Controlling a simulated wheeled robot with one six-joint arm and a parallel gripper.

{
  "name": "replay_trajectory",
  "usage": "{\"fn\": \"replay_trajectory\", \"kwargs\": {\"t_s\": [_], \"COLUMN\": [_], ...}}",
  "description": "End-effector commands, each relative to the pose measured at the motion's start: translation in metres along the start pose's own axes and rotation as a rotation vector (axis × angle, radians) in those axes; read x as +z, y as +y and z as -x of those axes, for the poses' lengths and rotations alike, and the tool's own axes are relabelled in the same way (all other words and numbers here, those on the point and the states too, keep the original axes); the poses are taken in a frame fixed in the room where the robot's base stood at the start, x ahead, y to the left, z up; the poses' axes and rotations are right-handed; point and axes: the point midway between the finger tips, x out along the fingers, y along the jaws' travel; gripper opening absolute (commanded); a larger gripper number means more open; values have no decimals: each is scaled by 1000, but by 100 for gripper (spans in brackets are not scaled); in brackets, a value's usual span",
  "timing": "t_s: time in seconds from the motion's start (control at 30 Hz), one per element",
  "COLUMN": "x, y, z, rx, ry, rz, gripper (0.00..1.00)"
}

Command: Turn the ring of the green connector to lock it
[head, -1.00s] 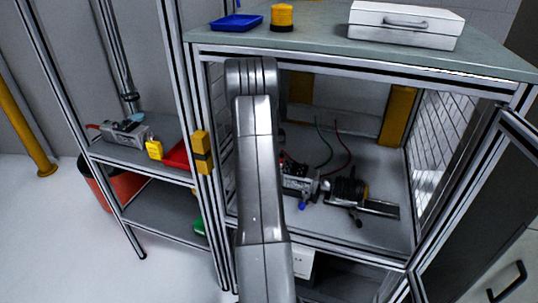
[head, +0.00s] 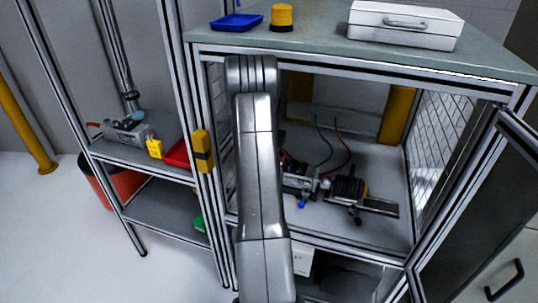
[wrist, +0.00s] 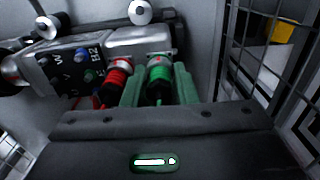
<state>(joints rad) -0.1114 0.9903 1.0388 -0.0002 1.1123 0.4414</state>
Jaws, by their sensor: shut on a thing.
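The green connector (wrist: 158,76) sits on the side of the grey servo motor in the wrist view. My gripper (wrist: 159,88) is shut on its ring, with one green-tinted finger on each side. A red connector (wrist: 119,74) is just left of the left finger. The motor (wrist: 138,42) and its dark terminal block (wrist: 70,66) with lettering are beyond. In the head view, my arm hides the gripper and the green connector; part of the motor assembly (head: 300,183) shows right of the arm.
The motor lies inside a framed cabinet with mesh sides (wrist: 279,71) and an open door at right. A black coupling (head: 345,188) and rail (head: 380,207) are to its right. A red and a dark green cable rise behind. Cabinet floor at far right is clear.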

Motion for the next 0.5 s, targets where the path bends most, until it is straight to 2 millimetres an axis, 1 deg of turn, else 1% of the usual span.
{"fn": "replay_trajectory", "kwargs": {"t_s": [0.27, 0.3, 0.37, 0.4, 0.5], "x": [0, 0, 0, 0, 0], "y": [0, 0, 0, 0, 0], "z": [1, 1, 1, 1, 0], "rx": [-1, -1, -1, 0, 0], "ry": [1, 1, 1, 1, 0], "rz": [-1, 0, 0, 0, 0], "gripper": [3, 28, 40, 48, 49]}}
